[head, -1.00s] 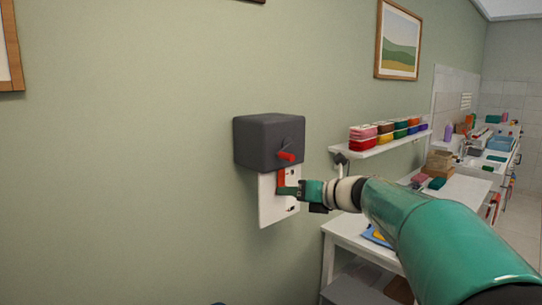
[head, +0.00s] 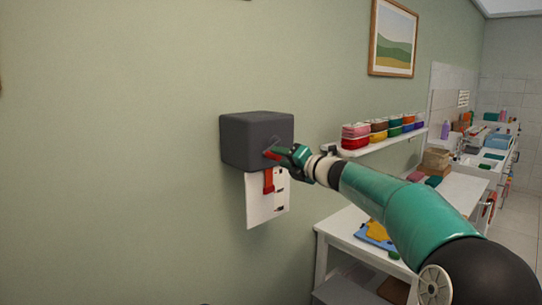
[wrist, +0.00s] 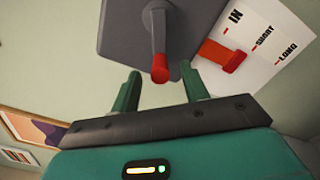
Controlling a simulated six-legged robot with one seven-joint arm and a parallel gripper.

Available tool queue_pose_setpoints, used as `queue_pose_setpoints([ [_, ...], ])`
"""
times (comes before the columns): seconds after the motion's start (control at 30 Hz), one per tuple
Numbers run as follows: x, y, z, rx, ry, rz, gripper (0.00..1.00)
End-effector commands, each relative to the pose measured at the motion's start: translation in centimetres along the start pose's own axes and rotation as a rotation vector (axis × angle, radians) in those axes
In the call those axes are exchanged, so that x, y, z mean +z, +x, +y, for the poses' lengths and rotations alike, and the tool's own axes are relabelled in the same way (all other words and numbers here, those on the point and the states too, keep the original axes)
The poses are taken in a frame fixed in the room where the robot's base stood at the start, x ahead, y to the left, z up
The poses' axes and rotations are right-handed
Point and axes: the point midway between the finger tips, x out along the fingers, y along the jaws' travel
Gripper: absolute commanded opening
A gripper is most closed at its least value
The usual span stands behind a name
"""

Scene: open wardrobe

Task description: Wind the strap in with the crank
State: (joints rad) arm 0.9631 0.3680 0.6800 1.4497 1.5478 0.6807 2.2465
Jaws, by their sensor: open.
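A dark grey box (head: 255,142) is fixed to the wall. Its crank has a grey arm and a red knob (wrist: 160,69). The red strap (head: 268,181) hangs below the box in front of a white card (head: 260,205); in the wrist view the strap (wrist: 220,56) ends between the card's IN and SHORT marks, nearer SHORT. My gripper (head: 277,153) is at the crank on the box's front. In the wrist view my gripper (wrist: 160,82) is open, with the red knob between its two green fingers and clear space on both sides. In the head view my gripper partly hides the crank.
A white shelf (head: 370,146) with several coloured containers is on the wall to the right. Below it stands a white table (head: 345,223) with a blue and yellow item. Framed pictures hang on the wall.

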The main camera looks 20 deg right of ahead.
Motion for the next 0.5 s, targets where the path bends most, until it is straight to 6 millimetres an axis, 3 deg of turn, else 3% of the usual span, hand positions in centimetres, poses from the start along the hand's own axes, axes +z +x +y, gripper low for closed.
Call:
queue_pose_setpoints([
  [0.2, -0.1, 4.0, 0.0, 0.004, -0.001, 0.004, 0.45],
  [0.5, 0.1, 5.6, -0.1, 0.002, -0.001, 0.003, 0.45],
])
